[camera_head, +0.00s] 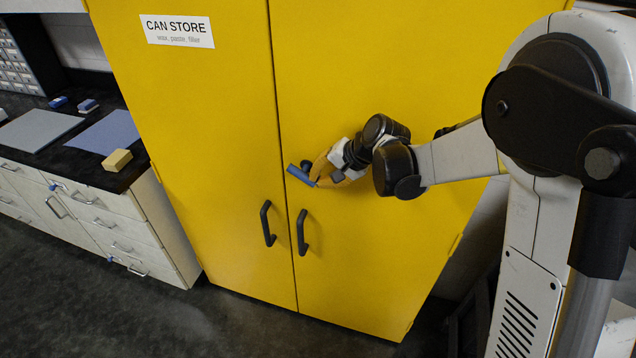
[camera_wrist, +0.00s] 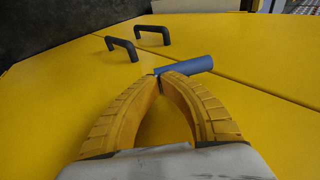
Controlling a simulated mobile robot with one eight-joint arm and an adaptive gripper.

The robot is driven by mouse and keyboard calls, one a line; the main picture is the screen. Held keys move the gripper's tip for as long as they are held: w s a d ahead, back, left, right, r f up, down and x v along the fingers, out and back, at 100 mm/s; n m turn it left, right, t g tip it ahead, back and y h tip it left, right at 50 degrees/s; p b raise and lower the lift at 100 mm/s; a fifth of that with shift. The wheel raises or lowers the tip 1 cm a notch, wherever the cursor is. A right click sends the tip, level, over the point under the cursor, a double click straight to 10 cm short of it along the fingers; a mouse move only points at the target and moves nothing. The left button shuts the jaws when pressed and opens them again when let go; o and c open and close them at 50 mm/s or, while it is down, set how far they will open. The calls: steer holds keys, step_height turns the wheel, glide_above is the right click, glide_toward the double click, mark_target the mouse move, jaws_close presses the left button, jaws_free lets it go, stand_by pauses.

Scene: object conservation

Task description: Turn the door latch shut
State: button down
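The door latch (camera_head: 299,175) is a short blue bar on the right door of the tall yellow cabinet (camera_head: 215,110). In the head view it slants, its upper left end close to the seam between the doors and its lower right end at my fingertips. A dark knob (camera_head: 307,165) shows just above it. In the wrist view the latch (camera_wrist: 186,65) lies across the top of my fingertips. My gripper (camera_head: 317,180) has its yellow fingers closed together at the tips (camera_wrist: 160,79), beside one end of the latch. They look close to or touching it; I see nothing gripped between them.
Two black door handles (camera_head: 267,223) (camera_head: 302,232) stand out below the latch, one on each door. A drawer bench (camera_head: 95,225) with a yellow block (camera_head: 117,160) and mats stands at the left. The dark floor (camera_head: 150,320) in front is clear.

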mark_target(314, 187)
step_height(314, 187, down, 2)
steer(key=y+b, duration=0.1)
steer(key=t+y+b, duration=0.1)
steer(key=b, duration=0.1)
steer(key=y+b, duration=0.2)
steer(key=shift+w+f+m+t, duration=0.1)
steer(key=shift+f+m+t, duration=0.2)
steer(key=shift+t, duration=0.1)
steer(key=shift+a+b, duration=0.15)
steer(key=shift+b, duration=0.3)
steer(key=shift+w+a+f+b, duration=0.1)
steer(key=shift+a+f+b, duration=0.35)
steer(key=shift+b, duration=0.2)
steer(key=shift+a+f, duration=0.25)
